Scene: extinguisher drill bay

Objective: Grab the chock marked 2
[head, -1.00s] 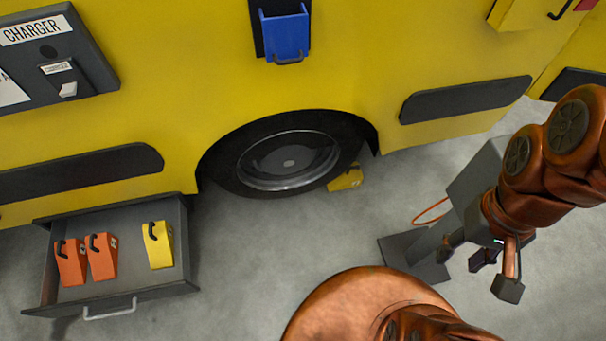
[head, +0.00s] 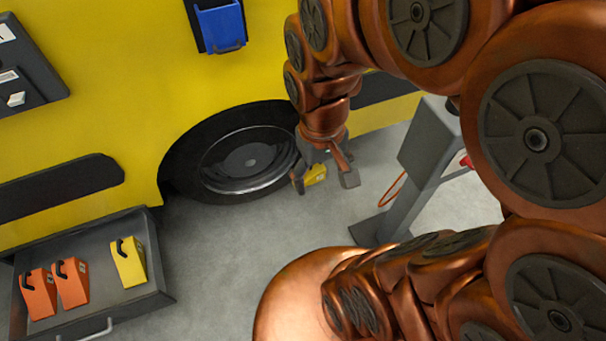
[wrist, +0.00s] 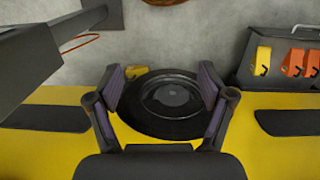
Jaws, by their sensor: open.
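Yellow chock (head: 315,174) lies on the floor at the right side of the wheel, partly hidden behind my gripper (head: 324,181) in the head view. In the wrist view the floor chock (wrist: 136,71) shows beyond the open fingers (wrist: 160,78), nearer the left one. My gripper is open and empty, above and apart from it. Another yellow chock (head: 128,262) and two orange chocks, one left (head: 39,294) and one in the middle (head: 71,283), stand in the open drawer. I cannot read a number on any chock.
The grey drawer (head: 152,298) sticks out from the yellow vehicle (head: 110,110), left of the wheel (head: 248,160). A grey stand (head: 428,140) with an orange cable stands right of the wheel. A blue holder (head: 221,28) hangs above. The floor between is clear.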

